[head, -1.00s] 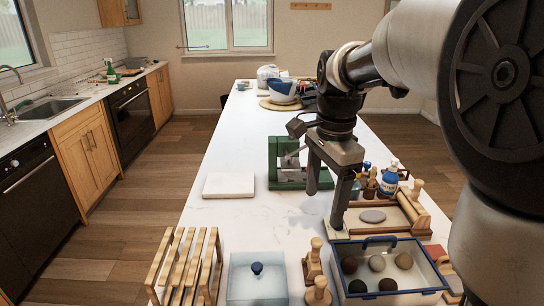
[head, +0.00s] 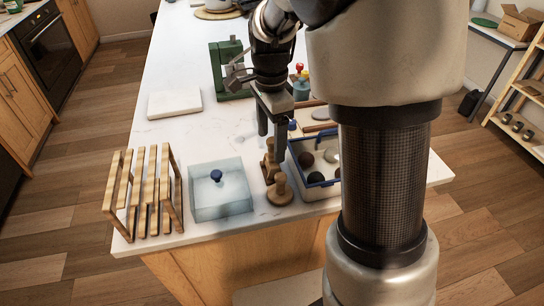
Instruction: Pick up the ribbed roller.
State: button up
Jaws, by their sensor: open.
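I cannot tell for sure which thing is the ribbed roller; ribs are too small to make out. Two small wooden tools with knob handles stand near the front of the white counter: a rear one (head: 268,165) and a front one (head: 280,191). My gripper (head: 271,138) points down with its two fingers apart and nothing between them. It is above and close to the rear wooden tool, and one finger partly overlaps it in the view. Whether they touch cannot be told. My own arm and column hide much of the right side of the counter.
A blue-rimmed bin (head: 297,158) with several balls stands just right of the wooden tools. A translucent box (head: 222,203) with a blue knob is to their left, beside a slatted wooden rack (head: 116,190). A green device (head: 229,68) and white slab (head: 174,103) are farther back.

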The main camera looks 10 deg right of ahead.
aim_at(272, 156)
jog(key=f, duration=0.5)
jog(key=shift+d, duration=0.2)
jog(key=shift+r, duration=0.1)
jog(key=c, duration=1.2)
